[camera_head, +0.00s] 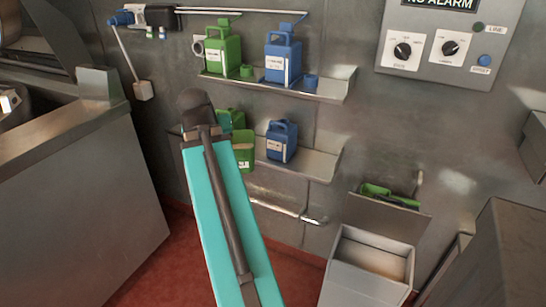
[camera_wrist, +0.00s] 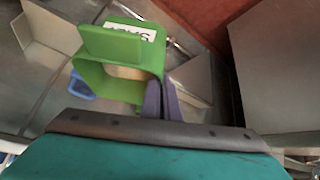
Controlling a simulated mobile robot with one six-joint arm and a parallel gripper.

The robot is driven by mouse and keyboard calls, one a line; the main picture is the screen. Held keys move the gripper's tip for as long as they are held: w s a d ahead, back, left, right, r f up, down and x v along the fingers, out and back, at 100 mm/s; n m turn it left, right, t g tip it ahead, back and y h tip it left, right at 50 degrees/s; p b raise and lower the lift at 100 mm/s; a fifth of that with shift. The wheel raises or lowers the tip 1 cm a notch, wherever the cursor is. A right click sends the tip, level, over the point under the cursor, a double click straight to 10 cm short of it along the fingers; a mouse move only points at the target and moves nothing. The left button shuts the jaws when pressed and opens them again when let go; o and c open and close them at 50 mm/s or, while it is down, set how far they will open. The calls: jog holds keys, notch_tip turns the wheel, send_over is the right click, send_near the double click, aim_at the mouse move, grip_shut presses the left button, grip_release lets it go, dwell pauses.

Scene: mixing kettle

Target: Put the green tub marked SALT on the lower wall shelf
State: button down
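The green tub marked SALT (camera_wrist: 124,75) fills the upper middle of the wrist view, its white label at the top edge. My gripper (camera_wrist: 162,98) has its dark fingers close together at the tub's right wall and looks shut on it. In the head view, green shapes (camera_head: 243,153) show beside the end of my arm, by the left end of the lower wall shelf (camera_head: 318,163). My arm hides the fingers and part of the green there. I cannot tell whether the tub touches the shelf.
A blue jug (camera_head: 282,141) stands on the lower shelf, with bare shelf to its right. The upper shelf (camera_head: 335,87) above holds a green jug (camera_head: 223,50), a blue jug (camera_head: 282,60) and small containers. An open grey bin (camera_head: 365,285) and a rail (camera_head: 300,214) are below.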

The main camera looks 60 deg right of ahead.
jog(key=s+d+f+m+g+b, duration=0.1)
jog(key=s+d, duration=0.4)
jog(key=s, duration=0.5)
jog(key=s+d+f+m+g+b, duration=0.2)
jog(key=s+d+m+b, duration=0.2)
jog(key=s, duration=0.7)
jog(key=shift+s+d+f+m+h+b, duration=0.2)
jog(key=shift+d+m+h+b, duration=0.15)
jog(key=shift+d, duration=0.8)
jog(key=shift+w+d+r, duration=0.1)
jog(key=d+p, duration=0.1)
jog(key=p, duration=0.1)
jog(key=d+p, duration=0.2)
jog(key=p, duration=0.1)
jog(key=shift+w, duration=0.3)
jog(key=d+p, duration=0.1)
jog(key=p, duration=0.3)
jog(key=d+p, duration=0.1)
jog(key=p, duration=0.4)
jog(key=shift+w, duration=0.25)
